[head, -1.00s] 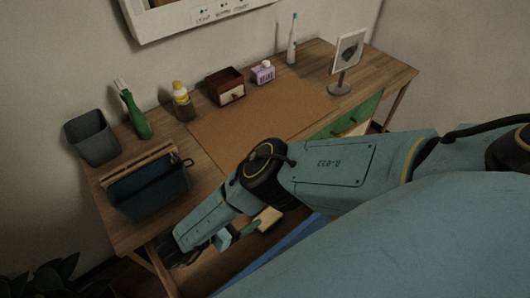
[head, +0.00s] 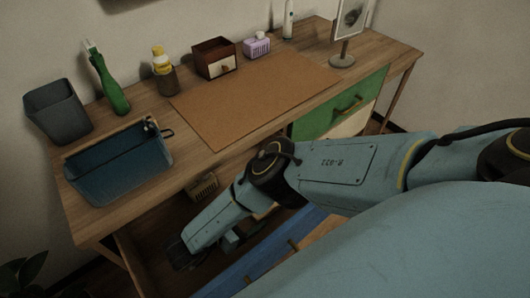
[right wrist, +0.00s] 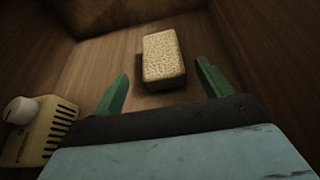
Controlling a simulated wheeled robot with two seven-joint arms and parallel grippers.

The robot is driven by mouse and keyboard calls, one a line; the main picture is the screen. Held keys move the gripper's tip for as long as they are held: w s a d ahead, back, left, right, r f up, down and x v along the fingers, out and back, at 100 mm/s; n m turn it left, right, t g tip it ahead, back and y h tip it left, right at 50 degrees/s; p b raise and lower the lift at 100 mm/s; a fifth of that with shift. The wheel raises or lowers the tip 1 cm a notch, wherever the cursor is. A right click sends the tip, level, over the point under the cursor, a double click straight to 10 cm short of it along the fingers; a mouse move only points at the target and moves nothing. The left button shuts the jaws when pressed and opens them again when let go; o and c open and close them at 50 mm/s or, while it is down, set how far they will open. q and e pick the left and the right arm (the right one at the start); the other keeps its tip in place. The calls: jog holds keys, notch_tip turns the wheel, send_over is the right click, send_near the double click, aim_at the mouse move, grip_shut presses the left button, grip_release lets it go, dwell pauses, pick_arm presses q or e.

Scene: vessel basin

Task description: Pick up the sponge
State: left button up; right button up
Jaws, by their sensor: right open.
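The sponge (right wrist: 163,57) is a pale yellow, textured block lying on a brown wooden surface between wooden walls in the right wrist view. My right gripper (right wrist: 162,72) is open, with one green finger on each side of the near end of the sponge. The fingers are apart from it and hold nothing. In the head view my right arm reaches down below the tabletop at the front, and I cannot make out the sponge there. My left gripper is not in view.
A beige slotted box with a white knob (right wrist: 40,128) stands left of my right gripper. A green drawer (head: 342,105) is at right.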

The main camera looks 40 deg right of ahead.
jog(key=x, duration=0.1)
jog(key=b+x, duration=0.1)
jog(key=x, duration=0.1)
jog(key=shift+s+a+f, duration=0.1)
jog(key=shift+s+f, duration=0.1)
jog(key=shift+f, duration=0.05)
jog(key=shift+w+d+f+b, duration=0.1)
jog(key=shift+d+b, duration=0.2)
jog(key=shift+b, duration=0.05)
jog(key=shift+d, duration=0.4)
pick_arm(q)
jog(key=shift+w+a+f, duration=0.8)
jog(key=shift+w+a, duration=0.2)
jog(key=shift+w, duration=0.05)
pick_arm(e)
jog(key=c, duration=1)
jog(key=shift+c, duration=0.2)
